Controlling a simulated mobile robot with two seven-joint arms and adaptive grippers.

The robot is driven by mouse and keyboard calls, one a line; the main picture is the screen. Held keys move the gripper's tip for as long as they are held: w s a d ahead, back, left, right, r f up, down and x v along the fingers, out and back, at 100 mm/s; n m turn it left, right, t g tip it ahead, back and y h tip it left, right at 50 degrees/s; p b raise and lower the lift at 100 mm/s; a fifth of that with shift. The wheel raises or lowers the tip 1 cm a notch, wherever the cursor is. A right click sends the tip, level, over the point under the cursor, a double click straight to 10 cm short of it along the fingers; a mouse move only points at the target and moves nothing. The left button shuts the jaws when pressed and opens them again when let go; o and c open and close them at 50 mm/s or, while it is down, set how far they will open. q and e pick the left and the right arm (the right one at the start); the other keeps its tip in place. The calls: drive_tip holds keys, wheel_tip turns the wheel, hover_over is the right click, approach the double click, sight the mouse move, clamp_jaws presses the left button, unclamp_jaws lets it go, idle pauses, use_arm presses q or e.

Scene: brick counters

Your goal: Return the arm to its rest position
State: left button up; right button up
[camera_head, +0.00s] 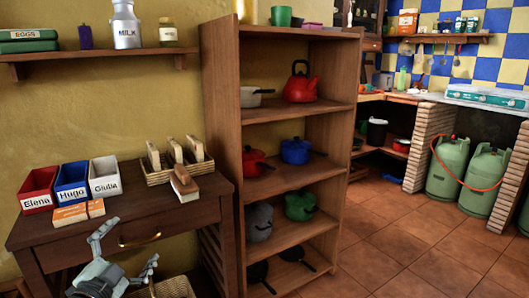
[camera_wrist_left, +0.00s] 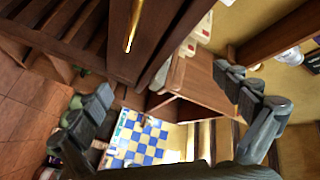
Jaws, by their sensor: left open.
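My left gripper (camera_head: 122,251) is in the lower left of the head view, in front of the wooden side table (camera_head: 25,233) and its drawer. Its two fingers are spread apart and nothing is between them. In the left wrist view the open fingers of the left gripper (camera_wrist_left: 170,95) stand on either side, and the drawer's brass handle (camera_wrist_left: 135,25) shows above, between them. The wrist view is turned on its side. My right gripper is in neither view.
Red (camera_head: 38,189), blue (camera_head: 71,182) and white (camera_head: 105,177) bins stand on the side table, beside wicker baskets (camera_head: 156,177). A tall shelf (camera_head: 222,150) with pots stands right of it. A wicker basket (camera_head: 175,288) sits low by the gripper. Tiled floor (camera_head: 385,250) lies clear at right.

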use_arm(q)
drive_tip(key=s+a+f+n+g+y, duration=0.15)
drive_tip(key=s+f+n+g, duration=0.35)
drive_tip(key=f, duration=0.7)
drive_tip(key=s+f+n+g+y, duration=0.1)
drive_tip(key=s+f+g+y, duration=0.15)
drive_tip(key=s+f, duration=0.65)
drive_tip(key=s+d+f+n+g, duration=0.1)
drive_tip(key=s+d+f+g, duration=0.1)
drive_tip(key=s+f, duration=0.6)
drive_tip(key=s+d+f+n+g+h, duration=0.1)
drive_tip(key=s+d+f+n+g, duration=0.1)
drive_tip(key=s+f+g, duration=0.3)
drive_tip(key=s+d+f, duration=0.1)
drive_tip(key=s+f, duration=0.2)
drive_tip(key=f, duration=0.2)
drive_tip(key=shift+s+f+n+h, duration=0.3)
drive_tip(key=shift+g, duration=0.25)
